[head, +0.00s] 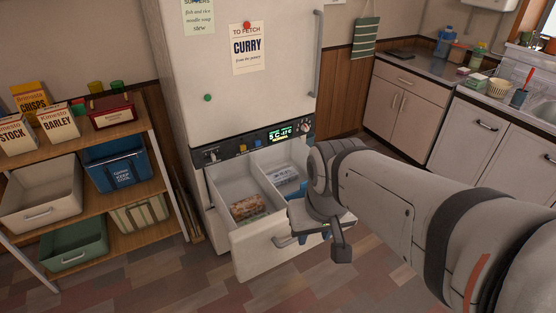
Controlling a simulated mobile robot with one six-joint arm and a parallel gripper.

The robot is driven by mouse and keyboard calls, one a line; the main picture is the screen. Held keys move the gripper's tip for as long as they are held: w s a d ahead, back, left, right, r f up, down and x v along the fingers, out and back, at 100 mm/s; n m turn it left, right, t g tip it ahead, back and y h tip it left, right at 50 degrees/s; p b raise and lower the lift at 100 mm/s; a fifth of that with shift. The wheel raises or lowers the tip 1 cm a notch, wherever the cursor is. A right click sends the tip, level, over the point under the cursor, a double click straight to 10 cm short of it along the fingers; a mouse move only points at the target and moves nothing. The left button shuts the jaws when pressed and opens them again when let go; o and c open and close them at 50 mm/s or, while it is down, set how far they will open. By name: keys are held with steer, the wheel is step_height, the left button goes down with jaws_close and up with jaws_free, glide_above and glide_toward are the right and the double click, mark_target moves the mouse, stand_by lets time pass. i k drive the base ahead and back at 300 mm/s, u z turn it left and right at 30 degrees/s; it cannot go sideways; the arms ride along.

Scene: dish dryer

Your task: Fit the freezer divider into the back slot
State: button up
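The freezer drawer (262,249) is pulled open at the bottom of the white fridge. A pale upright partition (267,187) runs from back to front inside it; I cannot tell whether this is the loose divider or part of the drawer. A reddish-brown food pack (248,207) lies in the left compartment and a pale blue-and-white pack (285,177) in the right one. No slots can be made out. My gripper (341,248) is at the drawer's front right corner, pointing down. My wrist hides that corner. The finger opening and anything held cannot be seen clearly.
A wooden shelf unit (149,166) with bins and boxes stands left of the fridge. A control panel (262,141) is just above the drawer. Counter cabinets (408,101) stand at the right. The tiled floor (190,285) in front is clear.

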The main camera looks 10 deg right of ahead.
mark_target(258, 246)
steer(key=z, duration=0.2)
steer(key=k, duration=0.45)
steer(key=z, duration=0.6)
steer(key=i, duration=1.7)
steer(key=u, duration=0.8)
